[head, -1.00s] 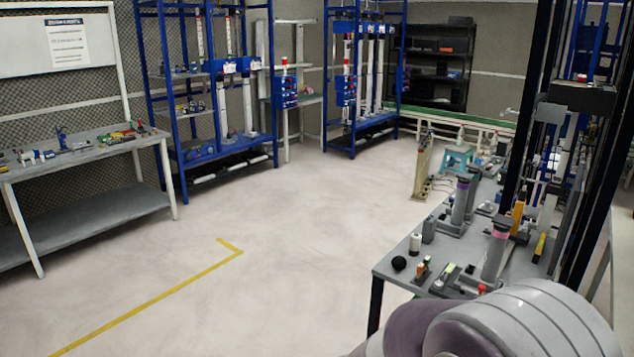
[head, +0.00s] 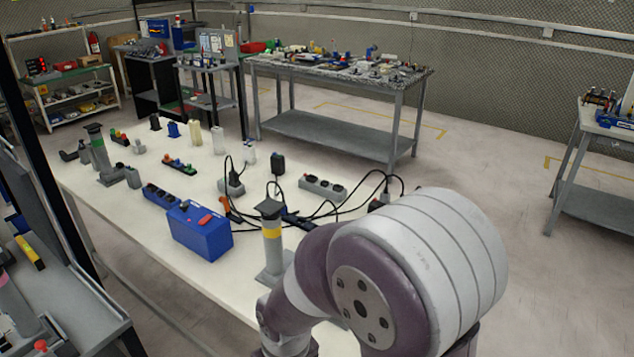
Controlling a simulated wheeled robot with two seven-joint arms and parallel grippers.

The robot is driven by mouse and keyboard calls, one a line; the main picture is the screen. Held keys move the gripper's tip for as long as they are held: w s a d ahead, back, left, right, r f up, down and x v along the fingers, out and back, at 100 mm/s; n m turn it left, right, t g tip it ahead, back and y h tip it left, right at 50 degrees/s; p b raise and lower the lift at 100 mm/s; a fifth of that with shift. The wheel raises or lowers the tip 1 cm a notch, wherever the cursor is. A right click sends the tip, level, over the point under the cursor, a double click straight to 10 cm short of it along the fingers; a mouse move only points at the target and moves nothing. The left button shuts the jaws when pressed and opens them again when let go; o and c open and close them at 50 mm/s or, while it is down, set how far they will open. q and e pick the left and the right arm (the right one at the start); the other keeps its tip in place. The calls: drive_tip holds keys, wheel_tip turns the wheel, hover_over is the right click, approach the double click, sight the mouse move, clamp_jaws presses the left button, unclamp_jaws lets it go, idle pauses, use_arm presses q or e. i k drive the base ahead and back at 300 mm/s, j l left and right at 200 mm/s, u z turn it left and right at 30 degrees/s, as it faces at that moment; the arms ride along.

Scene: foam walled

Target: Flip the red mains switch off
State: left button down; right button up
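A blue box (head: 203,236) stands on the near side of a long white table (head: 150,257). A red switch (head: 205,219) shows on its top; it is too small to tell which way it is set. A dark patch is beside the red switch. One of my arms fills the lower right of the head view, in front of part of the table. Neither of my grippers shows.
A grey post with a yellow band (head: 272,247) stands right of the blue box. Black cables (head: 320,213) and socket strips lie behind it. A grey workbench (head: 330,78) loaded with parts stands farther back. Open floor (head: 480,165) lies at the right.

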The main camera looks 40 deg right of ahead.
sight(208, 217)
drive_tip(key=i+j+z, duration=0.1)
drive_tip(key=i+z, duration=0.15)
drive_tip(key=z, duration=0.2)
drive_tip(key=i+j+z, duration=0.2)
drive_tip(key=z, duration=0.2)
drive_tip(key=i+j+z, duration=0.25)
drive_tip(key=z, duration=0.2)
drive_tip(key=i+j+z, duration=0.2)
drive_tip(key=j+z, duration=0.25)
drive_tip(key=i+j+z, duration=0.1)
drive_tip(key=j+z, duration=0.15)
drive_tip(key=z, duration=0.15)
